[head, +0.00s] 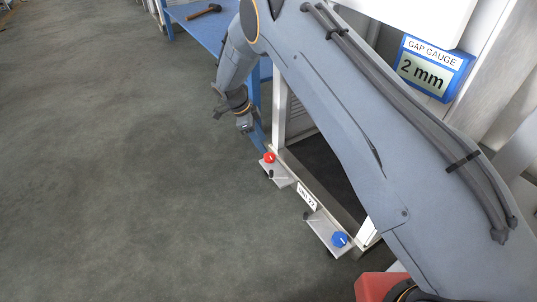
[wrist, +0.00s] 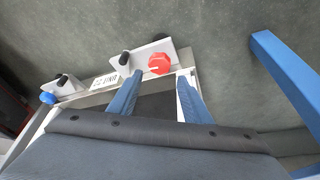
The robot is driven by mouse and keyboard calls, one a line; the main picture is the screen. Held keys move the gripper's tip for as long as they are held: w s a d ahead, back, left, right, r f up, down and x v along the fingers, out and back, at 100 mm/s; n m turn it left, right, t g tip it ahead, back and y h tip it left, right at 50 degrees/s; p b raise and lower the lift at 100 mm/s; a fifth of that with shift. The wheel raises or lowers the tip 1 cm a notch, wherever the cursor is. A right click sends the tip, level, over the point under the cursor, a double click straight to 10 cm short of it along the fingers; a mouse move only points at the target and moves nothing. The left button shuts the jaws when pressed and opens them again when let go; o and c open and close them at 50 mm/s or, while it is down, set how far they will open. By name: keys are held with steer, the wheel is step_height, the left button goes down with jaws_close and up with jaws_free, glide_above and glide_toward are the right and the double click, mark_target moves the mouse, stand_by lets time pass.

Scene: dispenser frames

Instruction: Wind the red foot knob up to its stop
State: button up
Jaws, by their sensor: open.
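In the wrist view the red knob (wrist: 159,63) appears faceted, beyond and between the two finger tips. My gripper (wrist: 160,77) is open and empty, its two blue-grey fingers spread. In the head view the gripper is above and to the left of the red knob, apart from it. The gap gauge (head: 433,68) is a blue box reading "2 mm". The knob's stop cannot be made out.
A blue knob (head: 340,239) sits on the other foot plate, with a label plate (head: 307,196) between the two. A blue bench (head: 205,27) with a hammer (head: 201,12) stands behind. A blue bar (wrist: 285,72) crosses the right of the wrist view. The floor at left is clear.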

mark_target(269, 156)
steer(key=b+x, duration=0.3)
steer(key=x, duration=0.4)
steer(key=shift+s+a+f, duration=0.1)
steer(key=shift+a+f, duration=0.05)
steer(key=shift+f, duration=0.05)
steer(key=c, duration=0.8)
